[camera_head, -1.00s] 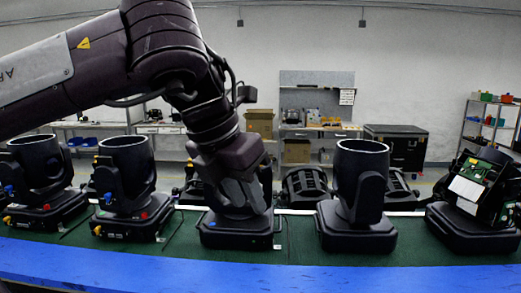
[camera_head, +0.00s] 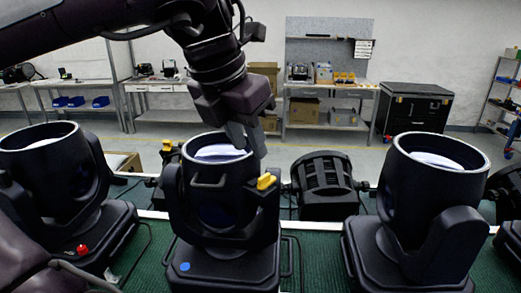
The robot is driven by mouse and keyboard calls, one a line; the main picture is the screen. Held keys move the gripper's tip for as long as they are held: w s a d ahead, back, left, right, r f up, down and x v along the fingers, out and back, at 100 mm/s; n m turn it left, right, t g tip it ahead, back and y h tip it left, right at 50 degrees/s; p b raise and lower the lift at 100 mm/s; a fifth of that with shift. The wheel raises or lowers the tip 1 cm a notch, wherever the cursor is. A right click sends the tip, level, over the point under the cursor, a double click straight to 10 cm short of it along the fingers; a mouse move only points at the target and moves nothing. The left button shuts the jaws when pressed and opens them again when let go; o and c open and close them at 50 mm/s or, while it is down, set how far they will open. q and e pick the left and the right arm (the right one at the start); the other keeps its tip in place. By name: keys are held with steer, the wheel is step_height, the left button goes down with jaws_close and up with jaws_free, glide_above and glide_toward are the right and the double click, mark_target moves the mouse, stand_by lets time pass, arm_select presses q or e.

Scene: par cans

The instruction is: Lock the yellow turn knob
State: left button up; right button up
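A black par can (camera_head: 215,210) stands upright in its yoke on a base with a blue dot, at the middle of the view. A yellow turn knob (camera_head: 266,181) sits on the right arm of its yoke. A second yellow knob (camera_head: 167,145) shows at the top of the left yoke arm. My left gripper (camera_head: 244,140) points down at the can's back right rim, just above and slightly left of the right knob. It looks apart from that knob. Its fingers appear close together, but the gap between them is unclear. My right gripper is not in view.
Other par cans stand close by at left (camera_head: 50,165) and right (camera_head: 425,200) on the green bench top (camera_head: 320,262). A black fixture (camera_head: 325,185) lies behind. A red button (camera_head: 82,248) marks the left can's base. Shelves and a black case (camera_head: 415,108) are far back.

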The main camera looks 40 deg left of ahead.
mark_target(261, 177)
arm_select(q)
steer(key=x, duration=0.6)
steer(key=shift+w+f, duration=0.2)
steer(key=shift+f, duration=0.15)
steer(key=shift+w+f, duration=0.2)
steer(key=shift+f, duration=0.2)
steer(key=shift+s+d+r, duration=0.1)
steer(key=shift+s+d, duration=0.05)
steer(key=shift+c, duration=0.5)
jaws_close()
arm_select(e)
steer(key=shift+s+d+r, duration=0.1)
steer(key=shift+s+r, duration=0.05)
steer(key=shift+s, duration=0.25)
